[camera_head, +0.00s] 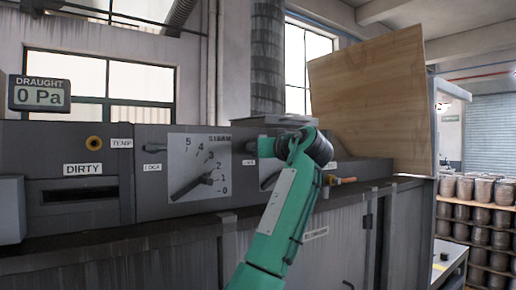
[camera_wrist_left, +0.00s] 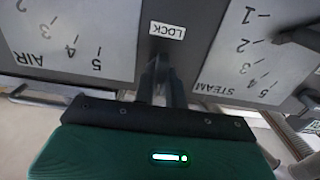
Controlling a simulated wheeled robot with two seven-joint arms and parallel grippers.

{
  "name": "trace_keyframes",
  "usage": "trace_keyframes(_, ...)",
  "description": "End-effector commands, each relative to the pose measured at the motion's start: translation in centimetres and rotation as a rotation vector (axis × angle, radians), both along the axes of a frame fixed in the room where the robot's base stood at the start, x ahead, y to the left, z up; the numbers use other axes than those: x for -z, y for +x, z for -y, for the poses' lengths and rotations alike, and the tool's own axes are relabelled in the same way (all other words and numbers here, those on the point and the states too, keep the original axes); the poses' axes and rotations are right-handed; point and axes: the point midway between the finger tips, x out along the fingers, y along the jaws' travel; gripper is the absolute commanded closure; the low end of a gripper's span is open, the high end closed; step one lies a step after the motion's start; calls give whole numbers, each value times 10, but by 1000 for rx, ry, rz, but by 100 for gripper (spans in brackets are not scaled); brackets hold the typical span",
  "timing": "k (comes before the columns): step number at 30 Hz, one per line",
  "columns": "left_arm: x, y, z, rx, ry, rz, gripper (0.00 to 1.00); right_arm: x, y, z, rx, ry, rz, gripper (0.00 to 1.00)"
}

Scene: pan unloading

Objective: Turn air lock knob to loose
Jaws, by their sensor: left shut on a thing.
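My left gripper (camera_head: 258,146) reaches the dark control panel in the head view, its green arm rising from the bottom middle. In the left wrist view, turned upside down, its dark fingers (camera_wrist_left: 163,84) are shut at the panel, in line with a LOCK label (camera_wrist_left: 167,31). They lie between the AIR dial plate (camera_wrist_left: 75,38) and the STEAM dial plate (camera_wrist_left: 245,55). The air lock knob is hidden between the fingers, so its angle cannot be told. In the head view the air dial plate (camera_head: 268,170) is mostly covered by my arm. My right gripper is not in view.
The steam dial plate (camera_head: 199,150) has a dark pointer lever. An orange handle (camera_head: 341,180) sticks out right of my arm. A wooden board (camera_head: 370,95) stands behind. A draught display (camera_head: 39,93) reads 0 Pa. Shelves of jars (camera_head: 482,220) stand far right.

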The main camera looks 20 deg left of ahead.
Motion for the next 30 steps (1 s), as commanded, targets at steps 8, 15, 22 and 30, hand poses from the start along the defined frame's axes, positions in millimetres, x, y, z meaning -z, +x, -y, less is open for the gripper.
trace_keyframes(8,2,0,0,0,-2,-3,65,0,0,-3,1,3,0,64)
trace_keyframes(15,2,-1,3,0,-1,-1,65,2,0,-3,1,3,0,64)
trace_keyframes(22,5,-23,31,3,-1,1,65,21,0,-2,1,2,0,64)
trace_keyframes(30,5,-61,80,3,-1,0,65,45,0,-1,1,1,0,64)
